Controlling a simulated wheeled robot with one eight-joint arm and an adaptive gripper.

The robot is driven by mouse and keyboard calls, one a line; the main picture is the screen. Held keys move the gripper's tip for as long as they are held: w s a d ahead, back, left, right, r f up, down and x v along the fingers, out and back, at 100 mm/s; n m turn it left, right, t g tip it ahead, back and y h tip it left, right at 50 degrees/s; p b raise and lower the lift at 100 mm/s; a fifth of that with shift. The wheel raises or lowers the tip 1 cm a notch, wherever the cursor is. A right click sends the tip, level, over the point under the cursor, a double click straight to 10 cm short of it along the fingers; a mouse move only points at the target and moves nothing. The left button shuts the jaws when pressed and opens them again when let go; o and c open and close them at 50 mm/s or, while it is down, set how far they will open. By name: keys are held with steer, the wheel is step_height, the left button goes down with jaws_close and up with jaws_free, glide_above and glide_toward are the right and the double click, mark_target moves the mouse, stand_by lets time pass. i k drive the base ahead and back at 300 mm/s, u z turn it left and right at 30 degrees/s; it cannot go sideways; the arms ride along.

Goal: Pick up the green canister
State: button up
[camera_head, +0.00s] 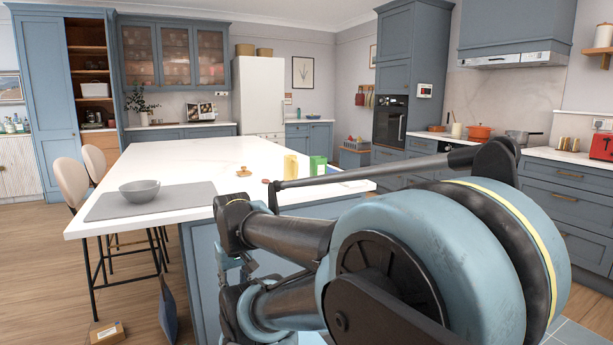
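A small green upright item (318,165) stands on the white island top, near its far right part, just left of and behind my arm's thin rod. It is the only green container I can make out and looks box-like at this size; its base is partly hidden by my arm. My arm fills the lower right and reaches left along the island's front edge. My gripper (232,268) seems to be at the arm's left end, below the level of the island top and apart from the green item. Its fingers cannot be made out.
On the island (190,165), a pale yellow item (291,165) stands close left of the green one. A small brass-coloured object (243,171) and a grey bowl (139,190) on a grey mat (105,208) are farther left. Stools (72,180) line the left side. A carton (106,332) lies on the floor.

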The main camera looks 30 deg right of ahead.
mark_target(318, 163)
steer(key=z, duration=1.8)
steer(key=k, duration=1.4)
steer(key=u, duration=0.55)
steer(key=i, duration=1)
steer(key=z, duration=0.05)
